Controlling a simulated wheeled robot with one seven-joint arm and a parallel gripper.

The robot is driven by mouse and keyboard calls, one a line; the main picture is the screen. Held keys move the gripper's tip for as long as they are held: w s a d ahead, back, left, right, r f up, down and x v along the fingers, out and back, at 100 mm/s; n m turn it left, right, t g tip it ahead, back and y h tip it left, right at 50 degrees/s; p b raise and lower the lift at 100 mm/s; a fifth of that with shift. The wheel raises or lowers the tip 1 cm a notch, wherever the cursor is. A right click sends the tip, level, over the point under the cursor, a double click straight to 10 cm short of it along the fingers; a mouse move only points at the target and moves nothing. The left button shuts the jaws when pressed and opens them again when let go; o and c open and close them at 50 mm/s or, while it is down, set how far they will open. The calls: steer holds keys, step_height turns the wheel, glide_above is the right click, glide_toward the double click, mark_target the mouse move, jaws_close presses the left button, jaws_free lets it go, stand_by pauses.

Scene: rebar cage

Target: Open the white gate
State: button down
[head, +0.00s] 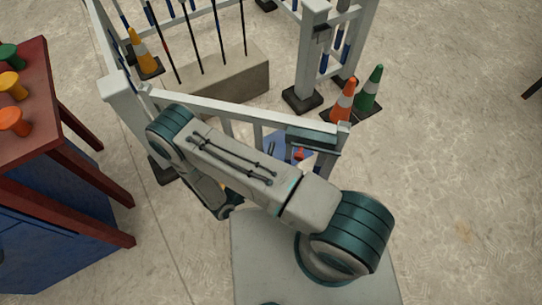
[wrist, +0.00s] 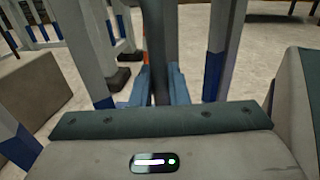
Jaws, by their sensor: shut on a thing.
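The white gate (head: 235,108) stands ajar in the head view, its top rail running from the left post (head: 125,95) to a free end near the middle. That free end is apart from the right post (head: 310,55), on my side of it. In the wrist view my gripper (wrist: 155,92) is shut on a dark upright handle bar (wrist: 155,40), with blue-grey fingers on both sides. White gate bars with blue lower ends (wrist: 220,50) show around it. In the head view my arm hides part of the gate's lower half, and the fingers cannot be made out.
An orange cone (head: 343,103) and a green cone (head: 369,90) stand by the gate's free end. A concrete block with rebar (head: 225,82) lies behind the gate. A red-topped table (head: 30,110) with coloured knobs stands left.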

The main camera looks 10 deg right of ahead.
steer(key=s+a, duration=0.1)
steer(key=s, duration=0.1)
steer(key=s+a, duration=0.2)
steer(key=shift+s, duration=0.25)
steer(key=c, duration=1.5)
jaws_free()
